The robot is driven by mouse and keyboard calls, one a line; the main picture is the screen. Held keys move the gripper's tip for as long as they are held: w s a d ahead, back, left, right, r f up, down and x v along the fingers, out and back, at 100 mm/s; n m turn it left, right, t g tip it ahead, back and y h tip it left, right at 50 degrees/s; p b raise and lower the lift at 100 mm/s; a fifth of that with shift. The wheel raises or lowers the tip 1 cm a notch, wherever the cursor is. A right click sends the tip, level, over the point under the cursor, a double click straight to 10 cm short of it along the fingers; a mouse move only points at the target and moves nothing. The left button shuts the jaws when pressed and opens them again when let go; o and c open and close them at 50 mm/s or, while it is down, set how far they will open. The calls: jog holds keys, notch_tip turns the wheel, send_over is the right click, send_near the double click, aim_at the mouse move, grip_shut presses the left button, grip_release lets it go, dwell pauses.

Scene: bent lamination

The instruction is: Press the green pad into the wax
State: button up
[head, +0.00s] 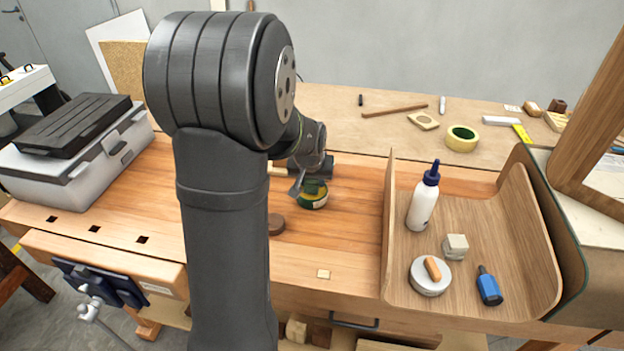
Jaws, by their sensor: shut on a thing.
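The pad is small and partly hidden by the fingers.
A brown round disc (276,224) lies beside my arm. A small wooden block (323,274) lies near the front edge. A toolbox (75,150) stands left.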

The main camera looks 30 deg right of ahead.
jog(key=shift+f, duration=0.65)
dwell(1.2)
jog(key=shift+r, duration=0.1)
jog(key=shift+r, duration=3.5)
jog(key=w+a+f+n, duration=0.1)
jog(key=w+a, duration=0.5)
jog(key=a, duration=0.3)
jog(key=w+a+f+n, duration=0.1)
jog(key=w+a+f, duration=0.1)
jog(key=w+a, duration=0.55)
jog(key=w+a+n, duration=0.1)
jog(key=a, duration=0.6)
jog(key=w+a+f+n+y, duration=0.1)
jog(key=a, duration=0.7)
jog(key=w+a+t, duration=0.1)
jog(key=a, duration=0.6)
jog(key=shift+w+a+f+n+y, duration=0.2)
jog(key=shift+f+n+y, duration=0.1)
jog(key=shift+f+n, duration=0.1)
